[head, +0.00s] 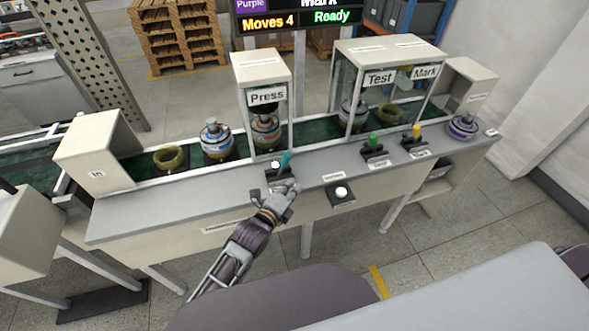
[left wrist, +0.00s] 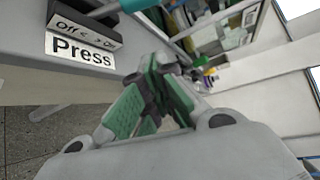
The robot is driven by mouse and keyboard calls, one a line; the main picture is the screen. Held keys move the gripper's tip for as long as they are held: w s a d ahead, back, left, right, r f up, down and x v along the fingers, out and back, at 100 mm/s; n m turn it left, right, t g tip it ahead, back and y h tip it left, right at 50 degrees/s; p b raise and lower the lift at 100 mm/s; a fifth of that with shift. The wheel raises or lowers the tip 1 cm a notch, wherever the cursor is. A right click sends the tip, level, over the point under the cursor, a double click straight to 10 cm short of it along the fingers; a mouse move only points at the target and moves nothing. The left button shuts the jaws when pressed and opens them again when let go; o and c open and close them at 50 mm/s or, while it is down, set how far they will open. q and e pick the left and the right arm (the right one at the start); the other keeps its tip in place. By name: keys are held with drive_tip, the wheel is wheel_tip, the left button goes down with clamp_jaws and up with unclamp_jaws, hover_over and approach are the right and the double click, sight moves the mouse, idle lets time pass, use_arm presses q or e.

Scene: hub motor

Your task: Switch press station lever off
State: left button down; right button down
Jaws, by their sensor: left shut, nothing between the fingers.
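The press station lever (head: 286,160) has a teal handle and stands on a dark base at the front ledge, below the Press box (head: 262,97). Its handle leans to the right in the head view. In the left wrist view the lever base (left wrist: 84,24) reads "Off" and "On" above a "Press" label, and part of the teal handle (left wrist: 132,4) shows on the "On" side. My left gripper (head: 283,196) is shut and empty just in front of the lever base. Its green-padded fingers (left wrist: 157,92) are together, apart from the handle. My right gripper is out of view.
A white button box (head: 341,195) sits right of my gripper. Green (head: 375,142) and yellow (head: 416,132) levers stand farther right. Motor parts, including a hub (head: 216,138), sit on the conveyor. The ledge (head: 170,205) left of the lever is clear. The screen (head: 300,19) reads "Moves 4" and "Ready".

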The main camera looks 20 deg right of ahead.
sight(283, 166)
use_arm(q)
drive_tip(key=shift+w+d, duration=0.1)
drive_tip(key=shift+x, duration=4.9)
drive_tip(key=shift+w+a+r+p, duration=0.25)
drive_tip(key=shift+w+a, duration=0.1)
drive_tip(key=shift+a, duration=0.35)
drive_tip(key=shift+w+a+r+p, duration=0.2)
drive_tip(key=shift+w+a, duration=0.1)
drive_tip(key=shift+a, duration=0.4)
drive_tip(key=shift+w+a+r, duration=0.1)
drive_tip(key=shift+w+a, duration=0.05)
drive_tip(key=shift+a, duration=0.25)
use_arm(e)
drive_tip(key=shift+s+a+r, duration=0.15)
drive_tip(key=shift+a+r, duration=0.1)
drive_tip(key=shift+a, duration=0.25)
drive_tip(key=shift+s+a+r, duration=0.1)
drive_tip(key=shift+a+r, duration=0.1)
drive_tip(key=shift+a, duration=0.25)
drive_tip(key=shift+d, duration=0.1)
